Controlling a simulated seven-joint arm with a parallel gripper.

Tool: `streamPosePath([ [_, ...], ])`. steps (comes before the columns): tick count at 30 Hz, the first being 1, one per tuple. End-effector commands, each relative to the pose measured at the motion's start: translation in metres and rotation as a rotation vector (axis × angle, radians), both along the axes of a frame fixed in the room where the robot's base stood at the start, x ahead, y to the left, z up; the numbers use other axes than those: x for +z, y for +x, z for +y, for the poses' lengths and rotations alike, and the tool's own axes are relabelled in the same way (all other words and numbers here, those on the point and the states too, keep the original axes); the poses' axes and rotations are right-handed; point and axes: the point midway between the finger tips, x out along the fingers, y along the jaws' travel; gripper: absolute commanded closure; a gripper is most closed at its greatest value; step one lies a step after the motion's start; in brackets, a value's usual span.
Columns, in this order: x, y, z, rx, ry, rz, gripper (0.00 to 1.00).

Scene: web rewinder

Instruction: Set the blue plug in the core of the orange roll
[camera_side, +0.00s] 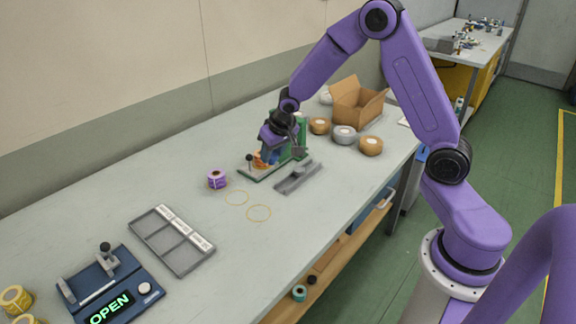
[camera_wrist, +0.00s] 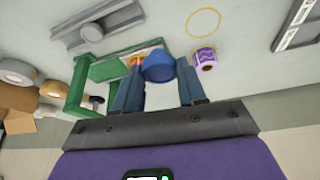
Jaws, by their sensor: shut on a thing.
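The blue plug (camera_wrist: 158,68) is a round blue piece between the two blue fingers of my gripper (camera_wrist: 160,77) in the wrist view. My gripper is shut on it. The orange roll (camera_wrist: 134,61) shows only as a small patch just beyond and left of the plug; the rest is hidden. In the side view my gripper (camera_side: 268,153) is low over the green rewinder (camera_side: 301,137), close by the orange roll (camera_side: 258,161). The roll's core is hidden, so I cannot tell whether the plug is in it or touching it.
A purple roll (camera_side: 217,179) stands on the bench left of the rewinder. A grey bracket (camera_side: 298,177) lies in front. Brown and grey rolls (camera_side: 344,135) and an open cardboard box (camera_side: 357,101) are behind right.

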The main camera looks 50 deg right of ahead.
Motion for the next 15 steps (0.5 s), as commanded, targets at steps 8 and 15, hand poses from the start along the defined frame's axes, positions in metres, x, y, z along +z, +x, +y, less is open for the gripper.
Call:
streamPosePath([
  [8,-0.004,0.075,-0.044,-0.069,0.015,0.007,0.81],
  [15,-0.008,0.118,-0.078,-0.088,0.023,0.009,0.81],
])
